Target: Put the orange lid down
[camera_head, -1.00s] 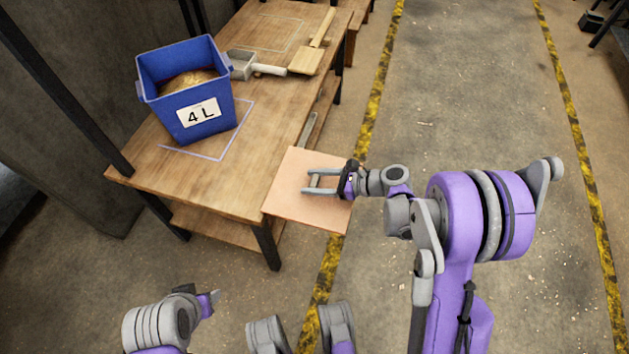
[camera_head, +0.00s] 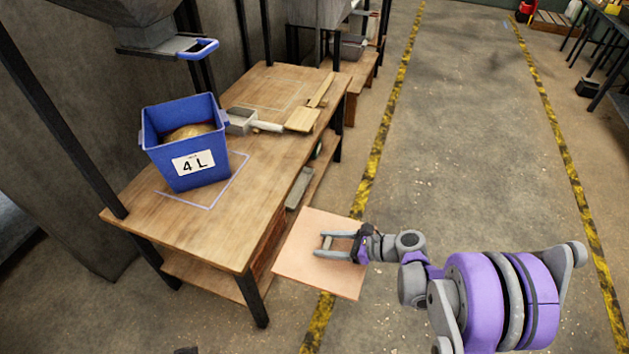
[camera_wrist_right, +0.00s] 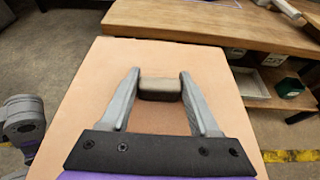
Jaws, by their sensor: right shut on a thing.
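The lid is a flat, square, pale orange board (camera_head: 305,275) with a small grey handle on top; it also fills the middle of the right wrist view (camera_wrist_right: 75,115). My right gripper (camera_head: 325,246) is shut on the handle, which shows between its two fingers in the right wrist view (camera_wrist_right: 160,88). The lid hangs in the air beside the near right end of the wooden table (camera_head: 205,235), over the floor. Part of the lid is hidden under my gripper. My left gripper is not clearly visible.
A blue bin (camera_head: 187,143) marked 4 L, with grain-coloured contents, stands on the table by an outlined square. A scoop (camera_head: 243,122) and a wooden paddle (camera_head: 303,119) lie farther back. The lower shelf (camera_head: 200,275) holds items. Open floor lies right of the table.

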